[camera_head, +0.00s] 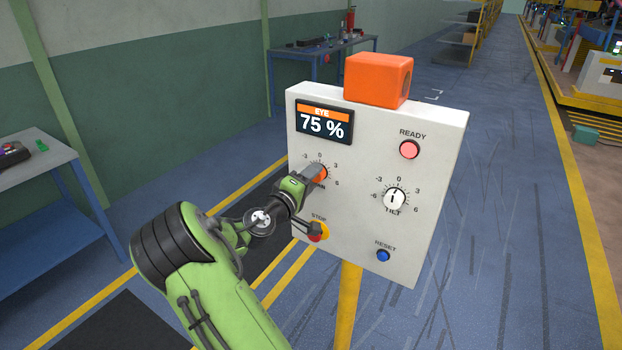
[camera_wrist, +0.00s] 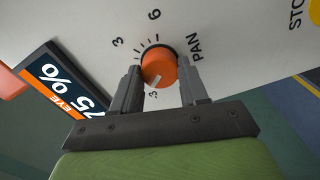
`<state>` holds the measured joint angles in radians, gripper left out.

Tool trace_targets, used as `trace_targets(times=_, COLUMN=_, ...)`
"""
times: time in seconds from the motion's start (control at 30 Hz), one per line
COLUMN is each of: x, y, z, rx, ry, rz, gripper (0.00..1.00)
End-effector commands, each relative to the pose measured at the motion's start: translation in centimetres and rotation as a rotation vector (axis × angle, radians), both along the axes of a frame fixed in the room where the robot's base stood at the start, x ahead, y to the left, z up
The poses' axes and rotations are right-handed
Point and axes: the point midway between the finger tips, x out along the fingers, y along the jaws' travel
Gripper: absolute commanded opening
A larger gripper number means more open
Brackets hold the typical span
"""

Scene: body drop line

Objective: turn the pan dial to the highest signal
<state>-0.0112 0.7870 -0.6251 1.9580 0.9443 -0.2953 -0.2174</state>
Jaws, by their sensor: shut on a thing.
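The orange pan dial (camera_head: 322,173) is on the left half of a white control panel (camera_head: 350,225). In the wrist view the pan dial (camera_wrist: 158,66) has a pale pointer mark on its face, and the word PAN is printed beside it. My gripper (camera_head: 312,176) reaches it from the lower left. In the wrist view the fingers of my gripper (camera_wrist: 158,84) are on both sides of the dial, shut on it. The EYE display (camera_head: 324,122) reads 75 %. It also shows in the wrist view (camera_wrist: 55,83).
The panel also bears a white TILT dial (camera_head: 394,199), a pink READY lamp (camera_head: 409,149), a blue RESET button (camera_head: 383,255) and a red STOP button (camera_head: 317,234) close under my gripper. An orange box (camera_head: 378,80) sits on top. A blue table (camera_head: 45,200) stands at left.

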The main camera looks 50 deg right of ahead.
Motion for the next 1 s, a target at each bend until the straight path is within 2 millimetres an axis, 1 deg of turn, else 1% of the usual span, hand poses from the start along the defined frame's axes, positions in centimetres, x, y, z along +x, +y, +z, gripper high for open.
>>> trace_targets(times=0.03, x=0.1, y=0.0, z=-0.1, rx=0.001, ry=0.0, rz=0.002, gripper=0.45)
trace_targets(times=0.1, x=0.1, y=0.0, z=-0.1, rx=0.001, ry=0.0, rz=0.002, gripper=0.56)
trace_targets(times=0.2, x=0.1, y=0.0, z=-0.1, rx=0.002, ry=-0.001, rz=0.001, gripper=0.69)
trace_targets(times=0.43, x=0.0, y=0.0, z=0.0, rx=0.001, ry=-0.001, rz=0.001, gripper=0.69)
trace_targets(times=0.53, x=0.0, y=0.7, z=-0.1, rx=0.001, ry=0.0, rz=0.002, gripper=0.69)
trace_targets(times=0.57, x=0.0, y=1.1, z=-0.1, rx=0.001, ry=0.0, rz=0.003, gripper=0.69)
trace_targets(times=0.67, x=-0.1, y=3.4, z=-0.2, rx=0.003, ry=0.001, rz=0.006, gripper=0.69)
trace_targets(times=0.9, x=-0.7, y=10.4, z=-0.2, rx=0.003, ry=0.001, rz=0.009, gripper=0.69)
trace_targets(times=1.0, x=-1.0, y=12.8, z=-0.1, rx=0.002, ry=0.0, rz=0.008, gripper=0.69)
